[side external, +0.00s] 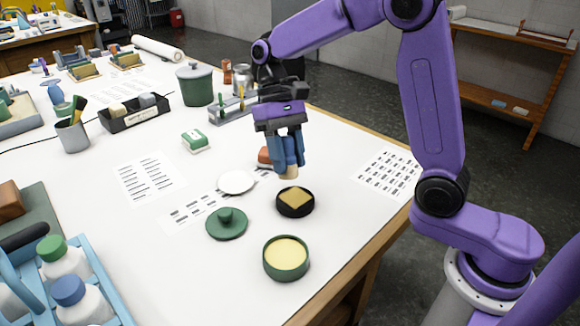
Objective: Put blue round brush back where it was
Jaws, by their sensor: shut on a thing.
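My gripper (287,158) points down over the white table and is shut on the blue round brush (289,173). The brush is upright with its tan end facing down. The fingers hide much of its blue body. It is just behind a round black dish (294,211) that has a tan square pad in it. The picture does not clearly show whether the brush touches the table.
A reddish block (265,157) is close to the left of my gripper. A white disc (236,182), a green lid (226,223) and a green tin (286,269) lie nearby. A rack (232,110) and a green pot (196,88) stand behind.

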